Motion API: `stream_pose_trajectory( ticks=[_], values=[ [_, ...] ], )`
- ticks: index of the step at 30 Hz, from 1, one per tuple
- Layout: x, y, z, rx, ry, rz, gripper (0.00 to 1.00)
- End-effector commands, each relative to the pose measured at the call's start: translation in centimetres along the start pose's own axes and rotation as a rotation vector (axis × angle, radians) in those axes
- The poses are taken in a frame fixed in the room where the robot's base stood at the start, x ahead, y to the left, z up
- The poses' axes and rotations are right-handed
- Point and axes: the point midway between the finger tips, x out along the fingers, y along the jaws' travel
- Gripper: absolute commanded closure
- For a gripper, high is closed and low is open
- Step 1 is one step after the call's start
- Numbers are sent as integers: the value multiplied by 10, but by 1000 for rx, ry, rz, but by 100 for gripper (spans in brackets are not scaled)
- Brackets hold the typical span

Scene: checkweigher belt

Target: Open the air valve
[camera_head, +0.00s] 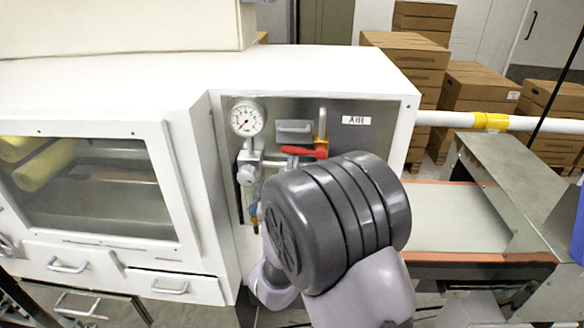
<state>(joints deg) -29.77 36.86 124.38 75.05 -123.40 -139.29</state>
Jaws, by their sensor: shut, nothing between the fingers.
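The air valve's red lever (306,151) shows on the grey panel below the "AIR" label (356,120). The lever lies roughly level, across the line of the upright yellow pipe (322,122) above it. My arm's dark grey joint stands in front of the panel's lower right and hides the area below and right of the lever. My gripper does not show; the arm hides where it is, so I cannot tell whether it touches the lever.
A round pressure gauge (246,118) and a regulator knob (247,174) sit left of the lever. A grey handle-like fitting (294,131) is just above it. The white cabinet (300,72) frames the panel. A conveyor belt (450,215) runs at the right.

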Motion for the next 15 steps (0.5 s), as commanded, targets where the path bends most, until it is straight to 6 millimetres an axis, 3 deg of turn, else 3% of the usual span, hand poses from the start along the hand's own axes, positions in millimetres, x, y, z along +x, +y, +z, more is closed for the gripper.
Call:
stream_pose_trajectory(
  ticks=[15],
  values=[
    [3, 4, 6, 108, -2, -49, 100]
  ],
)
